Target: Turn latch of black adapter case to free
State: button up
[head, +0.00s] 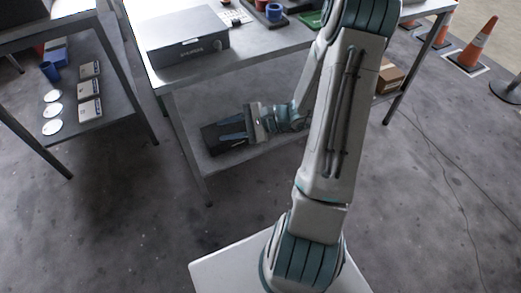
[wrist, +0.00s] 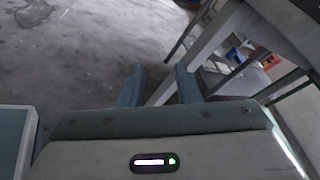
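Neither case shows clearly there.
The table (head: 260,52) overhangs my gripper, and its legs frame the lower shelf. A blue item (head: 273,11) stands farther back on top. A brown box (head: 388,78) is at right. Another rack (head: 100,118) with white discs stands left. Open floor lies between.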

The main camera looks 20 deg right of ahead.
jog(key=w+d+f+m+t+h+b, duration=0.1)
jog(key=d+f+m+t+h+b, duration=0.45)
jog(key=f, duration=0.65)
jog(key=w+d+f+m+t+h+b, duration=0.25)
jog(key=d+f+m+h+b, duration=0.2)
jog(key=d+f+m, duration=0.55)
jog(key=d+f+m+t+h+b, duration=0.35)
jog(key=f+b, duration=0.25)
jog(key=f, duration=0.8)
jog(key=shift+m+t, duration=0.35)
jog(key=shift+m, duration=0.05)
jog(key=w+b, duration=0.1)
jog(key=w, duration=0.3)
jog(key=w+b, duration=0.2)
jog(key=w, duration=0.2)
jog(key=w+b, duration=0.1)
jog(key=w, duration=0.3)
jog(key=shift+w+a+f, duration=0.1)
jog(key=shift+a+f, duration=0.05)
jog(key=shift+a, duration=0.2)
jog(key=shift+w+b, duration=0.35)
jog(key=shift+w, duration=0.35)
grip_shut()
